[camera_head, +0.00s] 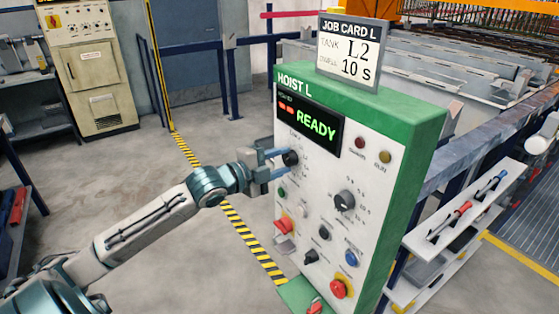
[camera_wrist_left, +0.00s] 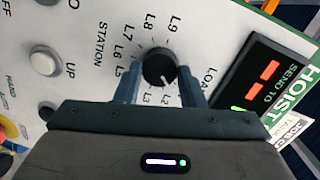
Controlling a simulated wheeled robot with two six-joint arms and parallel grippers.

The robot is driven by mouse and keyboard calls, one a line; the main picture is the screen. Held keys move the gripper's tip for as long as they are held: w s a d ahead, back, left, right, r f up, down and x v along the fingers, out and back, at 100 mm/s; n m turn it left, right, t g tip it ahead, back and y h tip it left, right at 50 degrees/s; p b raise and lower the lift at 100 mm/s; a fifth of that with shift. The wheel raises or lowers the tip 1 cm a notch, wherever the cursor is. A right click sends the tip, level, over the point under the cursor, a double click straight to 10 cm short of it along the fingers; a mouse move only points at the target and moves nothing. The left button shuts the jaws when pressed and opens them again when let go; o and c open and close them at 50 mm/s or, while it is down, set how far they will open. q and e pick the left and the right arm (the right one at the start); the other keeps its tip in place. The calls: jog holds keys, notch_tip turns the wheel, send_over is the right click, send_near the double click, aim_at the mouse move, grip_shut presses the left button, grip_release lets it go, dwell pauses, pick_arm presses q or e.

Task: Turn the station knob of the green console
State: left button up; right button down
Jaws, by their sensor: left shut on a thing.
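The green console (camera_head: 409,148) stands upright at centre right, with a white front panel headed HOIST L. Its station knob (camera_wrist_left: 160,67) is round and black, ringed by labels from L2 to L9 and LOAD; its white mark points down toward the L2 label in the wrist view. In the head view the knob (camera_head: 290,158) is at the panel's upper left. My left gripper (camera_head: 275,160) reaches it from the left and is shut on it, one finger on each side. My right gripper is not in view.
A job card (camera_head: 351,54) on top reads TANK L2, 10 S. A larger knob (camera_head: 344,200), several buttons and a red emergency button (camera_head: 339,289) sit lower on the panel. A shelf with screwdrivers (camera_head: 465,210) stands at right. The floor at left is clear.

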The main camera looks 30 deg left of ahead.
pick_arm(q)
jog(key=n, duration=0.4)
jog(key=shift+r+h+p, duration=0.15)
jog(key=shift+h+p, duration=0.15)
jog(key=shift+p, duration=0.05)
jog(key=shift+a+n+g, duration=0.1)
jog(key=shift+n+g, duration=0.2)
jog(key=shift+n, duration=1.4)
jog(key=shift+h, duration=0.4)
jog(key=o, duration=1)
jog(key=shift+w, duration=0.15)
